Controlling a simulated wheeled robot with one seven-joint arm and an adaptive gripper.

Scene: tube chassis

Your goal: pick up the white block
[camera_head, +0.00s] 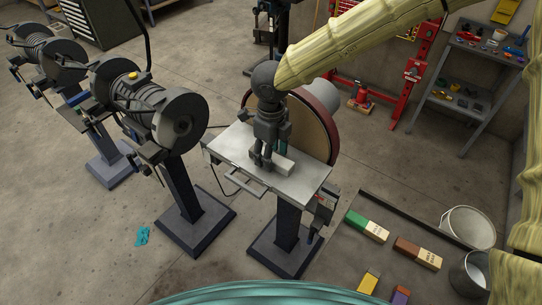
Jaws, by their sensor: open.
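The white block (284,167) lies on the grey metal table of a disc sander (310,182), near the sanding disc. My gripper (261,164) points down at the table, just left of the block. Its fingers are dark and small in the picture, and they hide the block's left end. The jaws are open. I cannot tell whether a finger touches the block or whether part of it lies between the fingers.
The large sanding disc (313,128) stands right behind the block. Grinding machines on pedestals (172,117) stand to the left. Coloured boxes (368,226), buckets (467,228) and a shelf (474,82) are on the right. Open concrete floor lies between.

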